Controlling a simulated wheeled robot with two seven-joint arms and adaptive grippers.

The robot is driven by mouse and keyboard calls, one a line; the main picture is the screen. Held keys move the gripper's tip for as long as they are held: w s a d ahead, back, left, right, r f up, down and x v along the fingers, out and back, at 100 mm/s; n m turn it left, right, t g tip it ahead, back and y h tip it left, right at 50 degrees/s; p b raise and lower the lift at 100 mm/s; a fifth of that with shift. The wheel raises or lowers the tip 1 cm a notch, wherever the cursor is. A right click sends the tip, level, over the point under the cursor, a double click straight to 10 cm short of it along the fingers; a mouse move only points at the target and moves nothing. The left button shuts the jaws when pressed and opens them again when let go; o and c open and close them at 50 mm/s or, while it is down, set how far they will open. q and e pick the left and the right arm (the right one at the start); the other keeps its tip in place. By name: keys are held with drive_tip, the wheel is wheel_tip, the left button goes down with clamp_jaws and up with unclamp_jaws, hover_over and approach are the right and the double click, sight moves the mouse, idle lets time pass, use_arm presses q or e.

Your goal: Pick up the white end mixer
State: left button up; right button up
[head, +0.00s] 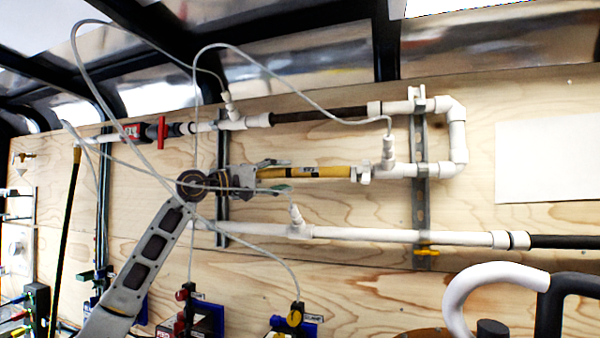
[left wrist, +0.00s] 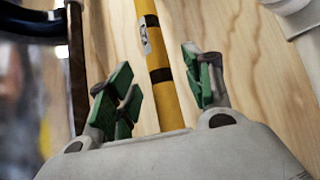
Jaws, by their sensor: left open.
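A yellow tube (head: 318,172) with dark bands lies level across the wooden wall in the head view, with a white fitting (head: 360,173) at its right end. I take it to be the mixer, but no label confirms this. My left gripper (head: 275,176) is at the tube's left end, its fingers above and below it. In the left wrist view the green-padded fingers (left wrist: 158,72) are apart, with the yellow tube (left wrist: 152,40) running between them. I see clear gaps on both sides. The tube's left end is hidden by the gripper. My right gripper is out of view.
White pipes run above (head: 400,107) and below (head: 400,235) the tube, held by metal struts (head: 420,195). Thin grey hoses (head: 150,165) loop in front of my left arm. A red valve (head: 161,133) is at upper left. Blue-mounted devices (head: 293,325) stand below.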

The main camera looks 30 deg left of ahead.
sight(290, 173)
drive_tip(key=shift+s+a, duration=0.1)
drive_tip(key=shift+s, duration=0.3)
use_arm(q)
drive_tip(key=shift+p+x, duration=0.45)
drive_tip(key=shift+x, duration=0.4)
drive_tip(key=shift+w+d+r+p, duration=0.3)
drive_tip(key=shift+w+d+p, duration=0.1)
drive_tip(key=shift+w, duration=0.25)
drive_tip(key=shift+x, duration=0.85)
drive_tip(key=shift+w+f, duration=0.1)
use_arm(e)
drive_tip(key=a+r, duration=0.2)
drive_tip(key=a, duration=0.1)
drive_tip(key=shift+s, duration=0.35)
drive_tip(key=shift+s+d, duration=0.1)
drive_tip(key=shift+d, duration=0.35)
use_arm(q)
clamp_jaws()
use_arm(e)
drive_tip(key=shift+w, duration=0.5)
